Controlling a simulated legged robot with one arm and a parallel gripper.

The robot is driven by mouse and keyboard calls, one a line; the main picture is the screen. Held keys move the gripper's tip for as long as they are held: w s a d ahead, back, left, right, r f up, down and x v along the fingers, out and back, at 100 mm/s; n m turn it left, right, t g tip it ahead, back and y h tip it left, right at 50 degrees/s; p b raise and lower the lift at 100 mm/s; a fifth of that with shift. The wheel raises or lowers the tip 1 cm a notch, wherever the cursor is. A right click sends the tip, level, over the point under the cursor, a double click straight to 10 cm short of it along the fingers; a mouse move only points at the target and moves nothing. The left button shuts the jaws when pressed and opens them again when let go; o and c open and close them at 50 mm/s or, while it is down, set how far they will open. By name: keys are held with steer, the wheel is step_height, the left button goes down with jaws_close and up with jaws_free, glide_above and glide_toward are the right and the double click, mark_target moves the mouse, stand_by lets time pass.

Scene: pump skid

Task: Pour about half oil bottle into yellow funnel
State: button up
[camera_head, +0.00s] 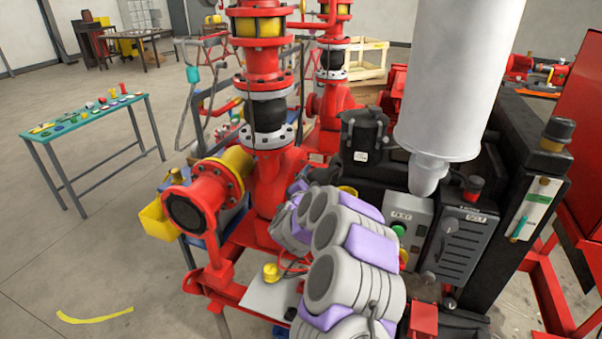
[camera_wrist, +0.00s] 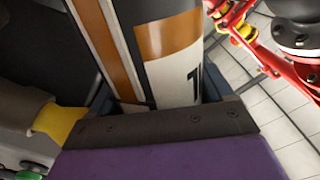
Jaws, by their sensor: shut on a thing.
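My gripper (camera_wrist: 172,110) shows in the wrist view, shut on the oil bottle (camera_wrist: 170,55). The bottle is dark grey and white with orange label patches and a dark printed mark; its far end runs out of the top of the frame. Its mouth and any oil flow are out of sight. A yellow piece (camera_wrist: 60,122), which looks like the funnel, is left of the gripper and apart from it, partly cut off by the jaw. A small yellow rim (camera_head: 348,190) also shows in the head view behind my arm. My gripper cannot be made out there.
A large pale cylinder (camera_head: 455,80) with a narrow lower end hangs at upper right; I cannot tell what it is. A control box (camera_head: 405,220) with a green button is below it. Red piping (camera_head: 265,180) stands left. A teal table (camera_head: 90,115) is farther left, with open floor before it.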

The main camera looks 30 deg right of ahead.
steer(key=shift+s+d+n+p, duration=0.1)
steer(key=shift+n+p, duration=0.2)
steer(key=shift+p, duration=0.05)
steer(key=shift+f, duration=0.1)
steer(key=shift+r+n+p, duration=0.3)
steer(key=shift+n+p, duration=0.2)
steer(key=shift+p, duration=0.5)
steer(key=n+p, duration=0.1)
steer(key=p, duration=0.1)
steer(key=w+n+p, duration=0.1)
steer(key=p, duration=0.2)
steer(key=a+n+p, duration=0.1)
steer(key=n+p, duration=0.1)
steer(key=shift+w+a+r+p, duration=0.1)
steer(key=shift+w+r+p, duration=0.15)
steer(key=shift+p, duration=0.1)
steer(key=shift+a+f+n+p, duration=0.1)
steer(key=shift+f+n+p, duration=0.15)
steer(key=shift+p, duration=0.2)
steer(key=shift+r, duration=0.1)
